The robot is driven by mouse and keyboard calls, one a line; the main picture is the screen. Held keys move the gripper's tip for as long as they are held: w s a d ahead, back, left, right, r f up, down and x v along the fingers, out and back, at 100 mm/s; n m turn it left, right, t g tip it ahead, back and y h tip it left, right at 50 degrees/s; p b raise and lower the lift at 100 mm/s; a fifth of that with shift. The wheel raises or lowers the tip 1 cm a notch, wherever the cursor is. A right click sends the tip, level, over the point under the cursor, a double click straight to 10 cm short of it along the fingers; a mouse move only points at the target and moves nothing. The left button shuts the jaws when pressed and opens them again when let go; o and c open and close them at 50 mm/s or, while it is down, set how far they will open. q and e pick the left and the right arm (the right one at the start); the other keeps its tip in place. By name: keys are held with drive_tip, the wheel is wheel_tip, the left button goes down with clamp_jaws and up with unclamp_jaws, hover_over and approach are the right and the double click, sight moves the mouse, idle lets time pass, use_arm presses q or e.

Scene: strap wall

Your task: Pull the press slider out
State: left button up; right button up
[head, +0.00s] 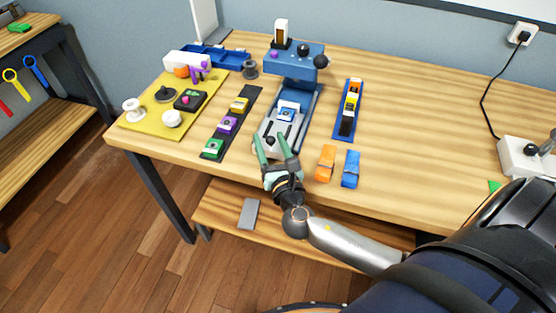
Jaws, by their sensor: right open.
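The blue press (291,62) stands at the back middle of the wooden table. Its grey slider (271,142) lies along the blue base in front of it, with a blue-and-white piece (287,112) on it. My right gripper (275,143) is at the near end of the slider, its two green fingers open and pointing at the press. The fingers cover part of the slider's near end. I cannot tell whether they touch it. My left gripper is not in view.
A dark strip (214,133) with green, purple and yellow pieces lies left of the press. A blue tray (345,122) lies right of it. Orange (326,163) and blue (350,169) blocks sit near the front edge. A yellow mat (150,128) holds several parts. The table's right middle is clear.

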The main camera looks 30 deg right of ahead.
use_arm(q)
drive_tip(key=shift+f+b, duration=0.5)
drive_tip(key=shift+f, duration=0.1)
use_arm(e)
drive_tip(key=v, duration=0.9)
